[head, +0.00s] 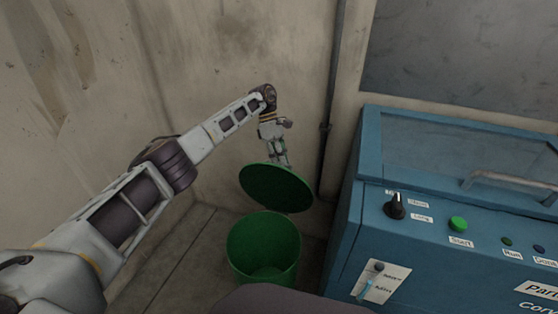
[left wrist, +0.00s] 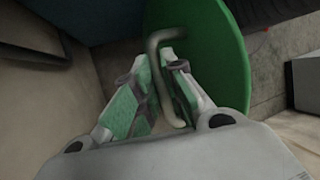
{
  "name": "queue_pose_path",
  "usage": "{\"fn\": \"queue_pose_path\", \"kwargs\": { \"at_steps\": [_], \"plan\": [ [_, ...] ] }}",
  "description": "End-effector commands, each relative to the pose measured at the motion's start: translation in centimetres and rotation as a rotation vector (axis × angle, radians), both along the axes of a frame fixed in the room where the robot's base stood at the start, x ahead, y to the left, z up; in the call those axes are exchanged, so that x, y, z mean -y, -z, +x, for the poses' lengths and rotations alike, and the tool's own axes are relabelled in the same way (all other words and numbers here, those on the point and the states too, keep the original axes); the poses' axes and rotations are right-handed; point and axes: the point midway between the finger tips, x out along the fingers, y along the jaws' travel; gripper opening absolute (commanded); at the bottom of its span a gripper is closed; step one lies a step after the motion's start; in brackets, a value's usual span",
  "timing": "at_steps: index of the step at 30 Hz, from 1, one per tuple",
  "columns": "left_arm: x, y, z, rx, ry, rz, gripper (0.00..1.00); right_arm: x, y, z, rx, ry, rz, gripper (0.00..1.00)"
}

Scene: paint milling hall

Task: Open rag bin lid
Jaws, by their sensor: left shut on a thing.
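The green round rag bin (head: 264,246) stands on the floor in the corner, open at the top, and its inside shows. Its green lid (head: 276,187) is tilted up above the bin's far side. My left gripper (head: 284,163) is at the lid's upper edge in the head view. In the left wrist view my left gripper (left wrist: 166,70) is shut on the beige bent lid handle (left wrist: 166,42), with the green lid (left wrist: 215,45) behind it. Part of the handle is hidden between the fingers. My right gripper is not in view.
A blue machine (head: 345,225) with knobs, buttons and a clear cover stands close to the right of the bin. Concrete walls (head: 240,45) rise behind and to the left. A dark vertical pipe (head: 327,120) runs down the wall behind the lid. Floor (head: 185,255) left of the bin is clear.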

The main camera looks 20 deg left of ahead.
Motion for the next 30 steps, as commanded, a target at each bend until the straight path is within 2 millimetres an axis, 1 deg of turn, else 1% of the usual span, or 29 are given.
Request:
{"fn": "queue_pose_path", "kwargs": {
  "at_steps": [1,9,10,15,21,24,30],
  "plan": [
    [0.0,1.1,-0.3,-0.012,0.002,0.01,0.0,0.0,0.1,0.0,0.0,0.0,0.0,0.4],
    [0.0,1.1,-0.3,-0.011,0.003,0.01,0.0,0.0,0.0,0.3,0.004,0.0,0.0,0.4],
    [0.0,1.1,-0.3,-0.011,0.003,0.01,0.13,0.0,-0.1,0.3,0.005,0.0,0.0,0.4],
    [0.0,0.8,-0.2,-0.008,0.002,0.007,0.34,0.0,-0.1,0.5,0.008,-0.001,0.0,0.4],
    [0.0,0.5,-0.2,-0.006,0.001,0.004,0.34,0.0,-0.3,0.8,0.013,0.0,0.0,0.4],
    [0.0,0.5,-0.1,-0.006,0.001,0.003,0.34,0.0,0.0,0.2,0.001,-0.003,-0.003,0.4],
    [-0.2,0.0,0.1,-0.005,-0.001,0.003,0.34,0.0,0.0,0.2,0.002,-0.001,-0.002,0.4]
  ]
}}
